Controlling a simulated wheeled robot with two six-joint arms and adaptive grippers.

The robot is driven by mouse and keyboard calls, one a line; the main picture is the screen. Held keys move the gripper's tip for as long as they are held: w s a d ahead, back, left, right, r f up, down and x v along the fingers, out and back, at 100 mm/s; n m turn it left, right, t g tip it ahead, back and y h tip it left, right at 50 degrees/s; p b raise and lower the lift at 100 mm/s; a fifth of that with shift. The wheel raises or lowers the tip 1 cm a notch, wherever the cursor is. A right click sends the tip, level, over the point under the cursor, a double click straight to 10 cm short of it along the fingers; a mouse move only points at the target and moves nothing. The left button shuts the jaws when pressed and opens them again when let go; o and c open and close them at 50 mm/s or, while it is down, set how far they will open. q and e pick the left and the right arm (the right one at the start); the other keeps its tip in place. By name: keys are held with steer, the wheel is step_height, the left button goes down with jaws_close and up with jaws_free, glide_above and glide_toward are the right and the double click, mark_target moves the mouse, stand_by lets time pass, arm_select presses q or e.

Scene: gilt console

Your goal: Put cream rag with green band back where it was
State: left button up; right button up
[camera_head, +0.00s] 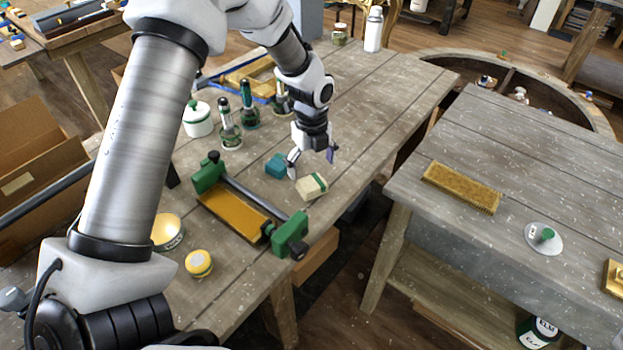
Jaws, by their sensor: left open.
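The cream rag with a green band (311,187) lies folded on the left wooden table (375,110), near its right edge. My left gripper (312,163) is open and points down just above and behind the rag, its two fingers apart. One finger is close to a teal block (276,166) beside the rag; I cannot tell whether it touches. Nothing shows between the fingers. My right gripper is not in view.
A green-ended clamp frame with an amber plate (235,212) stands in front of the rag. Green-topped bottles (229,125) and a white lidded pot (197,119) stand left. A gap separates the right table (480,130), which holds a brush (461,187).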

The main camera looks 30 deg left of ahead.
mark_target(312, 182)
arm_select(q)
step_height(312, 182, up, 7)
steer(key=b, duration=0.1)
steer(key=shift+r, duration=0.2)
